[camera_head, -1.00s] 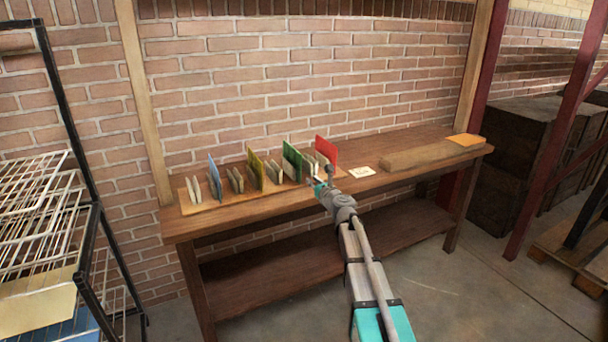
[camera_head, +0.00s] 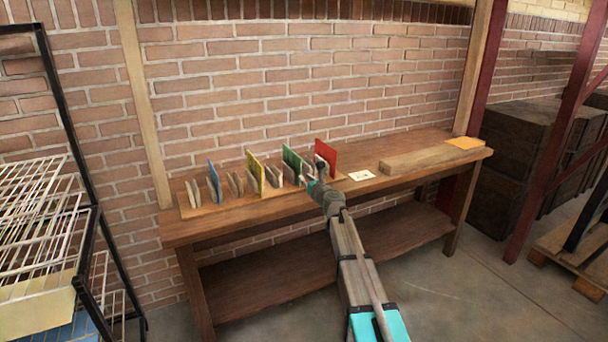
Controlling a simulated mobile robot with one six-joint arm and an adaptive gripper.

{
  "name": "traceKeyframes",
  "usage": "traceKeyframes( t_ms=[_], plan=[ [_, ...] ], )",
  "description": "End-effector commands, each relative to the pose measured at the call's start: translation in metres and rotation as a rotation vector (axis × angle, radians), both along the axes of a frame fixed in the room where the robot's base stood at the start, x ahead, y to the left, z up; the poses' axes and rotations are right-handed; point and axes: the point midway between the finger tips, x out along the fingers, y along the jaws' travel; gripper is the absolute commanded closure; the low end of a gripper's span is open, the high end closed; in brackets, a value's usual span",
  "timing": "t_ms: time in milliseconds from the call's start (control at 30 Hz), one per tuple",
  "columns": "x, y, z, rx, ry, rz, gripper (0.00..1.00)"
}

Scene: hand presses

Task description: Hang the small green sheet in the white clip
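An upright green sheet (camera_head: 291,160) stands in a row of holders on the wooden bench, between a yellow sheet and a red sheet. My gripper (camera_head: 309,181) is at the front of this row, just right of and below the green sheet in the picture. My fingers are small and partly lost against the holders, so I cannot tell whether they are open or touch the sheet. I cannot make out a white clip in this view.
The yellow sheet (camera_head: 256,172), a blue sheet (camera_head: 214,181) and the red sheet (camera_head: 326,156) stand in the same row. A white card (camera_head: 361,175) and a long wooden block (camera_head: 430,157) lie to the right. A wire rack (camera_head: 40,215) stands at left.

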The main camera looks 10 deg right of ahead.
Motion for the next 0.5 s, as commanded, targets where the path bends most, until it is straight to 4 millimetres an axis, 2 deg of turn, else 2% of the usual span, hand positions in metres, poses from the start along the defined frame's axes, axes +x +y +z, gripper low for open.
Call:
traceKeyframes(
  t_ms=[200, 500],
  plan=[
    [0.025, 0.008, 0.0, 0.0, 0.0, 0.0, 0.73],
    [0.044, 0.015, 0.0, 0.0, 0.0, 0.001, 0.73]
  ],
)
